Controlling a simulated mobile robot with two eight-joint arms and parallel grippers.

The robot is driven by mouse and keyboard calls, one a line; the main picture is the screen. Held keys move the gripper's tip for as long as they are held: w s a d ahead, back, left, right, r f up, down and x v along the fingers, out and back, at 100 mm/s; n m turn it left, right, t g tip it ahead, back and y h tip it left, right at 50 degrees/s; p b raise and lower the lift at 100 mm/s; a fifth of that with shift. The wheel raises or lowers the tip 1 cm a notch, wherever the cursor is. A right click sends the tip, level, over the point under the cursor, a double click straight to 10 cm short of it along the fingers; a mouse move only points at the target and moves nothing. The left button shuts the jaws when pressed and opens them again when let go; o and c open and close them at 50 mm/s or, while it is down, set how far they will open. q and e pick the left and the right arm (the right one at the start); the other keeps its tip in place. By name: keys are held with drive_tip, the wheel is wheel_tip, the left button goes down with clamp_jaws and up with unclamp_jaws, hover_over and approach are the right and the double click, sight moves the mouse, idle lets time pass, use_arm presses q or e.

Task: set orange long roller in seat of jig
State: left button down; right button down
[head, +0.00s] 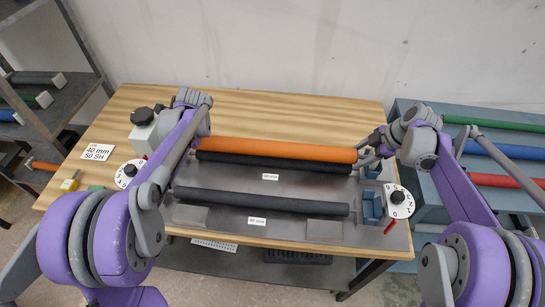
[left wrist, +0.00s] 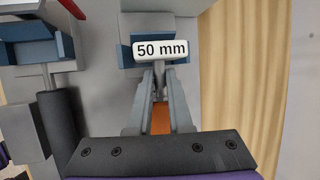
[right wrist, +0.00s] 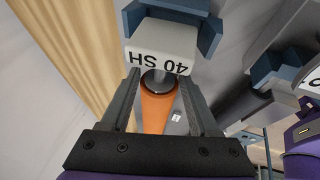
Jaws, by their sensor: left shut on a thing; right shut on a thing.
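The orange long roller (head: 280,150) lies level across the back of the jig (head: 255,228), behind a black roller (head: 270,165). My left gripper (left wrist: 160,85) is shut on its left end, beside a pale end block (left wrist: 160,49) marked "50 mm". My right gripper (right wrist: 157,85) is shut on its right end, beside an end block (right wrist: 162,45) marked "40 SH". Blue seats (left wrist: 127,52) (right wrist: 208,30) of the jig flank both end blocks. I cannot tell whether the blocks rest in them or hover just above. In the head view my left arm hides the left end.
A second black roller (head: 260,201) lies along the jig's front. Numbered dials (head: 397,201) (head: 128,174) stand at either side. A "40 mm 50 SH" card (head: 95,152) lies left on the wooden table (head: 300,104). A right-hand rack holds green, blue and red rollers (head: 500,152).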

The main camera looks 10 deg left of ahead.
use_arm(q)
drive_tip(key=shift+f, duration=0.65)
use_arm(e)
drive_tip(key=shift+f, duration=0.7)
use_arm(q)
drive_tip(key=c, duration=1.2)
unclamp_jaws()
use_arm(e)
drive_tip(key=shift+c, duration=2.3)
unclamp_jaws()
use_arm(q)
drive_tip(key=o, duration=0.4)
drive_tip(key=shift+c, duration=0.2)
use_arm(e)
drive_tip(key=o, duration=0.3)
drive_tip(key=shift+o, duration=0.2)
use_arm(q)
drive_tip(key=v, duration=1.2)
use_arm(e)
drive_tip(key=v, duration=1.2)
use_arm(q)
drive_tip(key=shift+s, duration=0.1)
use_arm(e)
drive_tip(key=shift+s, duration=0.1)
